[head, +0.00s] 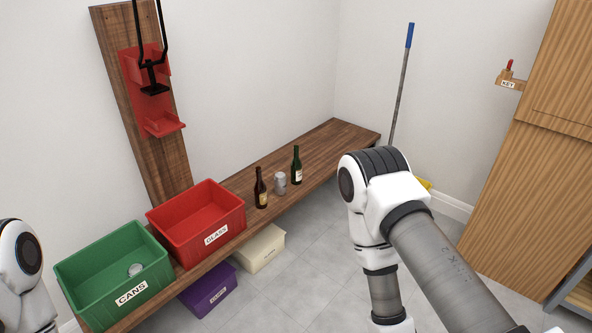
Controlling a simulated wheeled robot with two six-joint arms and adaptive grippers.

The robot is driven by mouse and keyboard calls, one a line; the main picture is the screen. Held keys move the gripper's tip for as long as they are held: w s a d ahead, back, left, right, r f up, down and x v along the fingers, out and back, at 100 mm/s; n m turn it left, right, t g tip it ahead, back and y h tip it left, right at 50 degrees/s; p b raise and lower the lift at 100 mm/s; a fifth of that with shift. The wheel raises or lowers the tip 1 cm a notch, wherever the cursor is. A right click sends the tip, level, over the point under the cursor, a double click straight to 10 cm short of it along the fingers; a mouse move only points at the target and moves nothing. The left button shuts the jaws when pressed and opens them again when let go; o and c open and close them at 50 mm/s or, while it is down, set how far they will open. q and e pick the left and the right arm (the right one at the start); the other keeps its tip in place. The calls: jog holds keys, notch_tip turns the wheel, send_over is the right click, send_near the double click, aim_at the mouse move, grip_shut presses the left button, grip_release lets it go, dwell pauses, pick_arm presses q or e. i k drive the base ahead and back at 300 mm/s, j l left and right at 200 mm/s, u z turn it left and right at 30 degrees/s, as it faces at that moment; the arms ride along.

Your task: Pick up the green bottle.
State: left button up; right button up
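The green bottle (296,166) stands upright on the wooden bench, with a pale label on its lower body. It is the rightmost of the items standing there, apart from the can beside it. My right arm comes in from the lower right and bends down in front of the bench; its gripper is out of the frame. Part of my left arm shows at the left edge; its gripper is also out of view. Neither visible arm part touches the bottle.
A brown bottle (261,188) and a silver can (280,183) stand left of it on the bench (333,137). A red GLASS crate (216,237) and green CANS crate (104,298) stand farther left. Purple (208,293) and cream (259,252) boxes sit below.

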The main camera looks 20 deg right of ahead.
aim_at(296, 164)
jog(key=i+l+z, duration=0.2)
jog(key=i+l, duration=0.55)
jog(key=l, duration=0.15)
jog(key=i+l+z, duration=0.25)
jog(key=i+l, duration=0.5)
jog(key=i+l+z, duration=0.2)
jog(key=i+l, duration=0.45)
jog(key=i, duration=0.2)
